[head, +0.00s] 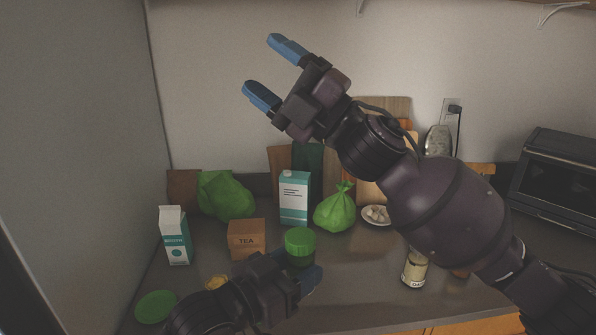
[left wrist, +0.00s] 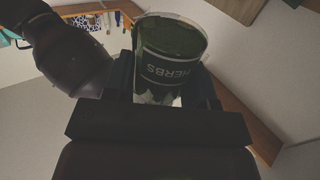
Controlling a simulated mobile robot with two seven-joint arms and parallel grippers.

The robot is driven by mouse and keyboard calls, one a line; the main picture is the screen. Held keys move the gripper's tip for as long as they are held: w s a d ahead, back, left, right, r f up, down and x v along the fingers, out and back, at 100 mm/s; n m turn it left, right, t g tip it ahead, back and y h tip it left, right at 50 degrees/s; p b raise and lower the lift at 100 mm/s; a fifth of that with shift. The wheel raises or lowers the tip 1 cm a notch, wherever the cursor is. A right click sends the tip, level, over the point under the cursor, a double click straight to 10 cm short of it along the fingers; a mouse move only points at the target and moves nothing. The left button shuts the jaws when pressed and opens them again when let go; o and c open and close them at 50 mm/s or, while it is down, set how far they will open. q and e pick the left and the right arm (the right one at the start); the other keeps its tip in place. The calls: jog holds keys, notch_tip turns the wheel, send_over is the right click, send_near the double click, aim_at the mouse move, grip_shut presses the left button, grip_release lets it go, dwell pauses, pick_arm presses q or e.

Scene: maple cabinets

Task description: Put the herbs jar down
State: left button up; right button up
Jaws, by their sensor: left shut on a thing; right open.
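The herbs jar (head: 299,241) has a green lid and stands out above my left gripper (head: 305,271) in the head view. In the left wrist view the jar (left wrist: 168,65) sits between the fingers, its dark label reading HERBS upside down. My left gripper is shut on it. In the head view the gripper hides the jar's lower part, so I cannot tell whether its base touches the counter. My right gripper (head: 268,72) is raised high in front of the wall, open and empty, with blue fingertips apart.
The grey counter (head: 350,262) has bare room right of the jar. Behind stand a tea box (head: 246,239), a teal-white carton (head: 294,198) and a green bag (head: 335,208). A broth carton (head: 175,236) and green plate (head: 156,306) are left; a labelled jar (head: 414,268) and toaster oven (head: 556,178) right.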

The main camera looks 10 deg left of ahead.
jog(key=s+a+r+n+g+h, duration=0.3)
jog(key=s+a+n+g+h, duration=0.3)
jog(key=s+n+g, duration=0.5)
jog(key=n+t+h, duration=0.8)
jog(key=n+h, duration=0.1)
jog(key=h, duration=1)
send_over(298, 236)
notch_tip(298, 236, down, 16)
jog(key=shift+w+f, duration=0.1)
notch_tip(298, 236, down, 11)
jog(key=shift+f, duration=0.1)
jog(key=shift+c, duration=0.5)
